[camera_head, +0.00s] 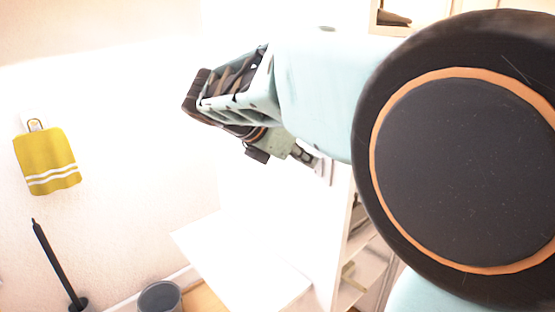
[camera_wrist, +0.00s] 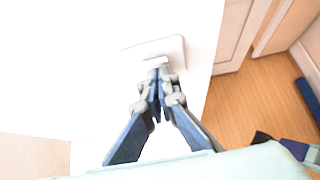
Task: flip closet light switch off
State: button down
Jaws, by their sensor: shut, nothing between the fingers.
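The light switch is a white plate (camera_wrist: 176,44) on a bright white panel in the wrist view. My gripper (camera_wrist: 160,72) is shut and empty, with its fingertips at the near edge of the plate's middle, over the spot where the toggle sits. The fingers hide most of the switch, so I cannot tell its position or whether they touch it. In the head view my gripper (camera_head: 308,158) points right and down at the pale panel edge, where part of the switch plate (camera_head: 327,171) faintly shows.
A yellow towel (camera_head: 47,162) hangs on the left wall. A black stand (camera_head: 57,262) and a grey bin (camera_head: 160,297) are low at left. A white shelf unit (camera_head: 362,270) stands beneath my arm. Wooden floor (camera_wrist: 250,100) shows at right in the wrist view.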

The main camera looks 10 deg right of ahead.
jog(key=shift+r, duration=0.1)
jog(key=p, duration=0.2)
jog(key=shift+w+d+g+y+p, duration=0.2)
jog(key=shift+d+g+y+p, duration=0.1)
jog(key=shift+p, duration=0.1)
jog(key=shift+r, duration=0.15)
jog(key=shift+r+p, duration=0.7)
jog(key=shift+p, duration=0.25)
jog(key=shift+a, duration=0.15)
